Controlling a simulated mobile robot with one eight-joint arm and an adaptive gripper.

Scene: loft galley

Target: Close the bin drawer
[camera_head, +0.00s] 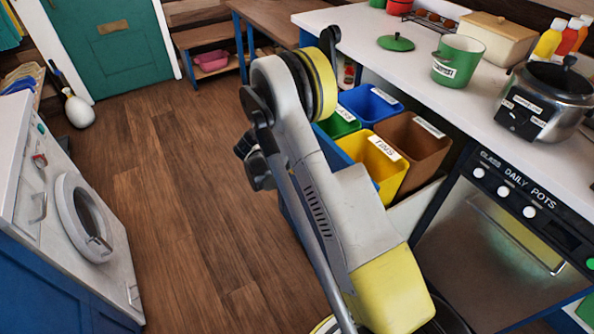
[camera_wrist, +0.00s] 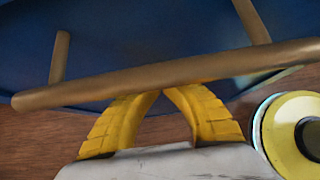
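The bin drawer (camera_head: 411,210) stands pulled out from under the counter, with blue (camera_head: 368,104), green (camera_head: 337,124), yellow (camera_head: 372,163) and brown (camera_head: 412,150) bins in it. My arm hides much of its front in the head view. In the wrist view its dark blue front (camera_wrist: 150,45) fills the top, with a brown bar handle (camera_wrist: 160,78) running across. My gripper (camera_wrist: 161,95) has yellow fingers that converge at the bar, empty as far as I see. The bar covers the fingertips; I cannot tell whether they touch it. My gripper is hidden in the head view.
A white counter (camera_head: 440,105) with a green pot (camera_head: 457,60) and a steel cooker (camera_head: 545,100) runs along the right. An oven (camera_head: 500,255) stands right of the drawer. A white washer (camera_head: 75,210) is at left. Wooden floor (camera_head: 185,170) lies clear between.

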